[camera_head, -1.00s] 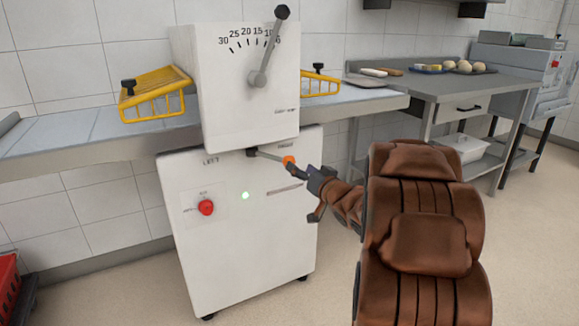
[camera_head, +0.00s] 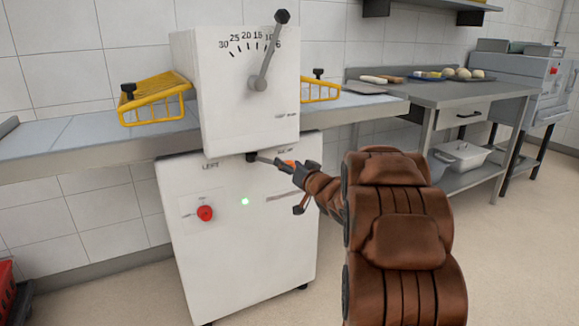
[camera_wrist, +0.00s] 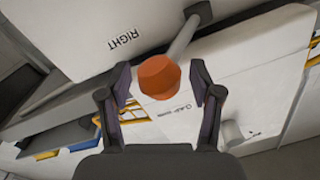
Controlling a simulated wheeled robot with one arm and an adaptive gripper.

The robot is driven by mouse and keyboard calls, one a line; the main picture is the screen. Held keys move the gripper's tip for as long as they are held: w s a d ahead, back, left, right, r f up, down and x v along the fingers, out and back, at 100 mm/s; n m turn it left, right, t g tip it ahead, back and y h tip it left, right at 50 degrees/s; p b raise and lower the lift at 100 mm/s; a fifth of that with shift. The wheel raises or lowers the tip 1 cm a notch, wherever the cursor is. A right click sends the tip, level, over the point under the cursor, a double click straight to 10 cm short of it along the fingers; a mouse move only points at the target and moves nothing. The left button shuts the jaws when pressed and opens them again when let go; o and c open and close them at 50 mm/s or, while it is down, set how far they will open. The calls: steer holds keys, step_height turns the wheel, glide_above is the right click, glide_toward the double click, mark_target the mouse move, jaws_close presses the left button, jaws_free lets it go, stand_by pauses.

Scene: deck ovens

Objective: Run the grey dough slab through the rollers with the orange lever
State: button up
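The orange lever knob (camera_head: 290,164) sits on a metal rod at the front of the white machine (camera_head: 247,90), under its upper housing. My gripper (camera_head: 293,169) is at the knob, coming from the right. In the wrist view, the open fingers (camera_wrist: 161,84) stand on either side of the orange knob (camera_wrist: 158,77), with a visible gap at each side. The rod runs up and away from it, near the "RIGHT" label. The rollers are hidden inside the housing. I cannot make out a grey dough slab in these views.
Grey belt tables (camera_head: 85,135) extend from both sides of the machine, with yellow guards (camera_head: 155,98) beside the housing. A red knob (camera_head: 205,213) and a lit green light (camera_head: 245,201) are on the lower front. A steel table (camera_head: 430,88) with dough pieces stands right.

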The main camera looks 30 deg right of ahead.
jaws_close()
stand_by(0.3)
